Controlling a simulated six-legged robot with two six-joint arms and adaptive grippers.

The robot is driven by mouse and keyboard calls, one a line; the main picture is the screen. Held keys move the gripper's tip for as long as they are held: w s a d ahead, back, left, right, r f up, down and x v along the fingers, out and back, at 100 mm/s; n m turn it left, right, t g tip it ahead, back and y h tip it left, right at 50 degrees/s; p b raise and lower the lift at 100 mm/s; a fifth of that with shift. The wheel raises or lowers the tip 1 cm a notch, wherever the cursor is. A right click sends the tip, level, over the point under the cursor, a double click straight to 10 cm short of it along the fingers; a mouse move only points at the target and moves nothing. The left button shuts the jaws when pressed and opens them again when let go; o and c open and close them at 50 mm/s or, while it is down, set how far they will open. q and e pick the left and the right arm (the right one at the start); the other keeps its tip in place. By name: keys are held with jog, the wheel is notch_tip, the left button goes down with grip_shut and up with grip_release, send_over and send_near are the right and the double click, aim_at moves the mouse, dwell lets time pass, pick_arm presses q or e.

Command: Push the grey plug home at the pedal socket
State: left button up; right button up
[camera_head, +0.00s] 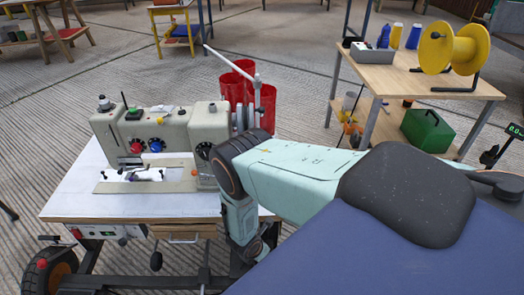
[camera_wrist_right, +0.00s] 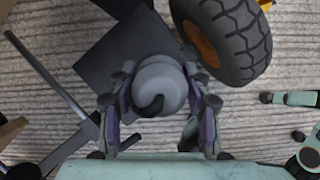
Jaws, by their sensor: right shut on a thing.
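In the right wrist view, a rounded grey plug (camera_wrist_right: 160,78) with a short black curved cable end sits between the fingers of my right gripper (camera_wrist_right: 158,88). The fingers are shut on its two sides. A dark flat plate (camera_wrist_right: 105,62), perhaps the pedal, lies behind the plug. The socket is not visible, and I cannot tell whether the plug touches it. In the head view, my right arm bends down at the front right of the sewing table (camera_head: 130,205), and its gripper is hidden. My left gripper is in neither view.
A black tyre with an orange hub (camera_wrist_right: 228,38) is close beside the plug. A dark bar (camera_wrist_right: 45,75) runs at the left. A sewing machine (camera_head: 165,130) stands on the table, with red bins (camera_head: 238,85) behind it. A wooden trolley (camera_head: 435,82) stands at the back right.

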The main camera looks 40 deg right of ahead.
jog(key=shift+f+b, duration=0.65)
jog(key=shift+f, duration=0.25)
dwell(0.7)
jog(key=o, duration=1.3)
jog(key=v, duration=1.2)
jog(key=shift+x, duration=5.95)
